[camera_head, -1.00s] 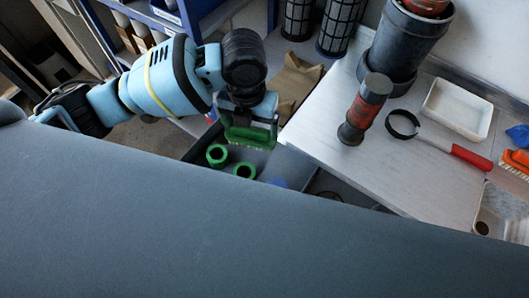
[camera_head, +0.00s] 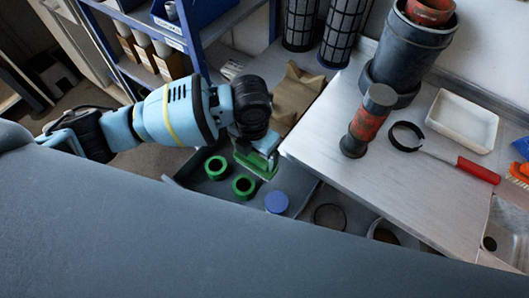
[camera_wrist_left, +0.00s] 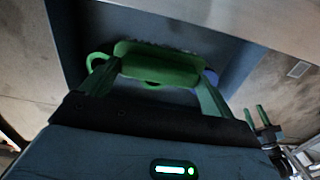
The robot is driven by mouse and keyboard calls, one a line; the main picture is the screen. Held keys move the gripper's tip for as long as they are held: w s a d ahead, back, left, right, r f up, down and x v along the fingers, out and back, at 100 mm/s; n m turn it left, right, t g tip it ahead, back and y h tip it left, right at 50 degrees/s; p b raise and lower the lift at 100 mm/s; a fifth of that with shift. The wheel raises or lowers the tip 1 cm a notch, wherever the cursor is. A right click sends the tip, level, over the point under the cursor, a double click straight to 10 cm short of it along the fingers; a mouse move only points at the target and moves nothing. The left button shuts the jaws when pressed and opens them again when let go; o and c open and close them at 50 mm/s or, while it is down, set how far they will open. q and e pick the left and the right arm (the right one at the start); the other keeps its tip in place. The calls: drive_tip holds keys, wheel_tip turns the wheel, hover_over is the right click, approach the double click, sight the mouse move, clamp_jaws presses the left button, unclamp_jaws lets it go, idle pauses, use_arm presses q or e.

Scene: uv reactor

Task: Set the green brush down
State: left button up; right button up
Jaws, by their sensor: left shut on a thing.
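The green brush (camera_head: 256,165) is in my left gripper (camera_head: 262,155), over the grey tray beside the bench. The left wrist view shows the brush (camera_wrist_left: 160,62) as a green block with dark bristles along its far edge, between the two green fingers of my left gripper (camera_wrist_left: 158,75). The gripper is shut on the brush. Whether the brush touches anything below it is hard to tell. My right gripper does not show clearly in the head view.
The grey tray (camera_head: 212,193) holds two green rings (camera_head: 244,187) and a blue round cap (camera_head: 276,202). The metal bench (camera_head: 325,150) carries a red and black cylinder (camera_head: 369,120), a white tray (camera_head: 462,121) and a red-handled tool (camera_head: 478,170). A blue shelf (camera_head: 190,40) stands behind my arm.

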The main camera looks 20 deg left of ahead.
sight(257, 160)
use_arm(q)
wheel_tip(257, 160, down, 5)
drive_tip(key=shift+w+d, duration=0.1)
drive_tip(key=shift+w, duration=0.25)
drive_tip(key=w, duration=0.2)
drive_tip(key=w+d, duration=0.1)
drive_tip(key=shift+d+f, duration=0.1)
drive_tip(key=shift+f, duration=0.45)
drive_tip(key=shift+f+b, duration=0.15)
drive_tip(key=shift+b, duration=0.15)
drive_tip(key=o, duration=0.8)
wheel_tip(257, 160, up, 12)
drive_tip(key=p, duration=0.1)
